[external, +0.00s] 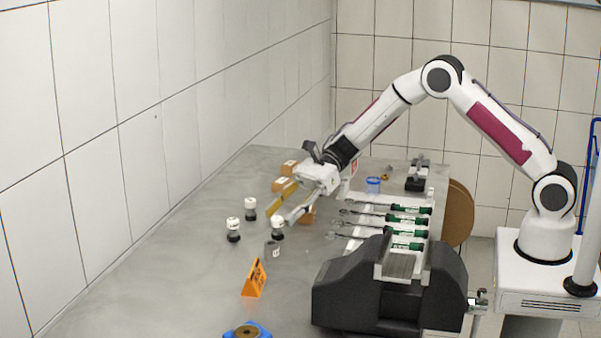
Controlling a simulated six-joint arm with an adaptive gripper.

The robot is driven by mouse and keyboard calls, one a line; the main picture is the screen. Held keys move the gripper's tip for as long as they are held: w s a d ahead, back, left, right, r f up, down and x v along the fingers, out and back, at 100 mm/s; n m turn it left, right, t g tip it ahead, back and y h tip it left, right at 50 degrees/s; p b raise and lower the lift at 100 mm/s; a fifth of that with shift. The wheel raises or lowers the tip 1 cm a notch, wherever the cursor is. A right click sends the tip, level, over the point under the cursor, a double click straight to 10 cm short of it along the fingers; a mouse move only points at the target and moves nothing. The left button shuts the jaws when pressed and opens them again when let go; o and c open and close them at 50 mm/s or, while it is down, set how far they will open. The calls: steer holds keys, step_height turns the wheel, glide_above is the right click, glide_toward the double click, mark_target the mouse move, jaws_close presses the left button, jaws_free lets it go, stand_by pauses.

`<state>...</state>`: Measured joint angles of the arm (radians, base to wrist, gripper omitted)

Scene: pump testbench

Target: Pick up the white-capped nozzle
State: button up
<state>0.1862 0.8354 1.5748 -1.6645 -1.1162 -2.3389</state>
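Three small nozzles with white caps and dark bodies stand upright on the grey bench: one at the left (233,230), one behind it (250,209) and one at the right (278,229). My gripper (279,216) points down and to the left, its two fingers spread apart. Its fingertips are close to the cap of the right nozzle, seeming above or just behind it. I cannot tell the exact gap from this view. Nothing shows held between the fingers.
A grey cylinder (272,250) stands in front of the right nozzle. An orange sign (254,279) and a blue part (247,332) are nearer. Green-handled tools (408,220) and a black vise (365,288) are to the right. Brown boxes (289,168) are behind. The left bench is clear.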

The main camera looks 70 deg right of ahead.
mark_target(277, 228)
steer(key=shift+x, duration=1.35)
jaws_close()
